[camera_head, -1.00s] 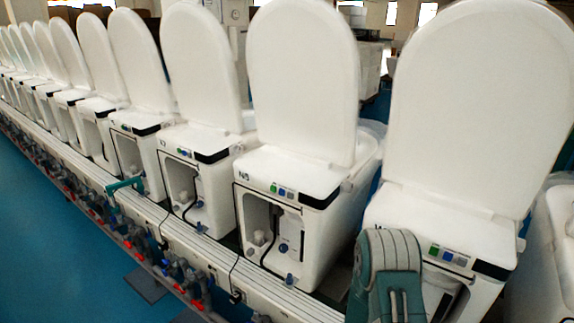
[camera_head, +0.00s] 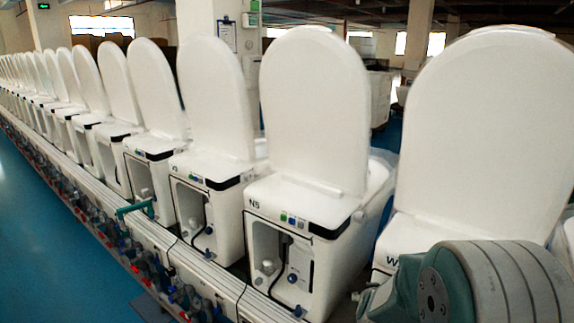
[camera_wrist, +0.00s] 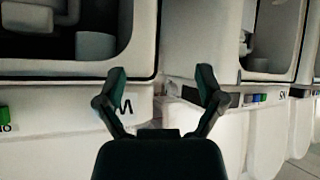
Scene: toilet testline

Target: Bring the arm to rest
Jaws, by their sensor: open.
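My arm (camera_head: 490,285) shows at the lower right of the head view as a thick grey and green joint, in front of the nearest toilet. My gripper (camera_wrist: 161,88) is in the wrist view, with its two dark fingers spread apart and nothing between them. Behind the fingers are white toilet bodies, which appear upside down in this view. The gripper itself does not show in the head view. I cannot tell the exact gap between the fingers and the toilet behind them.
A long row of white toilets with raised lids stands on a metal rail line (camera_head: 165,240). The nearest full one is marked N5 (camera_head: 310,225). Hoses and valves (camera_head: 150,275) hang along the rail's front. The blue floor (camera_head: 40,240) at left is clear.

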